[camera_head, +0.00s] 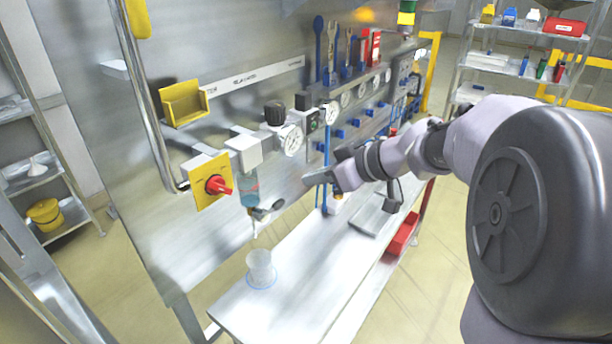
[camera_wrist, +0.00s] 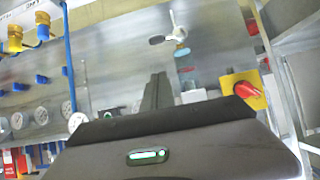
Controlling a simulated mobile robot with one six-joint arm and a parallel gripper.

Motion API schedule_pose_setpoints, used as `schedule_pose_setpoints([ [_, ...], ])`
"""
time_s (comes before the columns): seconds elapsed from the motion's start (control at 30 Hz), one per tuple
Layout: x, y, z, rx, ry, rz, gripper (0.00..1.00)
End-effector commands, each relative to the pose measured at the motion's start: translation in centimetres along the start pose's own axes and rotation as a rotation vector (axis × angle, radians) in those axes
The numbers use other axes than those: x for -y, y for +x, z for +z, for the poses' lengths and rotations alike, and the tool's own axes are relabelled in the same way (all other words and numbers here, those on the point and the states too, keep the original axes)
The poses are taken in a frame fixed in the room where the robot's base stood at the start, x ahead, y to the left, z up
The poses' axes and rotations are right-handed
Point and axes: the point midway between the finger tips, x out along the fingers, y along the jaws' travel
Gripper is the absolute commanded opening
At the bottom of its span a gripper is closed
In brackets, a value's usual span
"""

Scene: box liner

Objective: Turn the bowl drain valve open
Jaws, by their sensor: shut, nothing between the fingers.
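The clear bowl (camera_head: 249,189) with bluish contents hangs under a pale block on the upright metal panel. Its drain valve (camera_head: 262,213) is at the bottom, with a dark lever (camera_head: 276,205) sticking out to the right. The wrist view looks inverted: the bowl (camera_wrist: 182,53) and the lever (camera_wrist: 157,40) show beyond my fingers. My gripper (camera_head: 308,181) is to the right of the lever in the head view, apart from it. The fingers (camera_wrist: 158,78) are shut and empty. A clear cup (camera_head: 260,267) stands on the bench below the valve.
A red knob on a yellow plate (camera_head: 206,198) is left of the bowl. A gauge (camera_head: 291,139) and black knob (camera_head: 275,113) sit above. Blue tubing (camera_head: 326,160) runs down near my gripper. A grey tray (camera_head: 376,215) lies on the bench (camera_head: 300,285).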

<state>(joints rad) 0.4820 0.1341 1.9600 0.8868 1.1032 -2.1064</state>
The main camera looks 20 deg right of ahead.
Motion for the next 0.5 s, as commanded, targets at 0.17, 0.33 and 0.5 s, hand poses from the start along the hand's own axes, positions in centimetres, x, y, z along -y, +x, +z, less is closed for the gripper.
schedule_pose_setpoints([
  [0.17,0.1,4.1,0.2,0.0,0.005,-0.005,0.0],
  [0.33,0.1,7.8,0.1,0.0,0.006,-0.005,0.0],
  [0.5,0.1,10.1,1.8,0.0,0.008,-0.002,0.0],
])
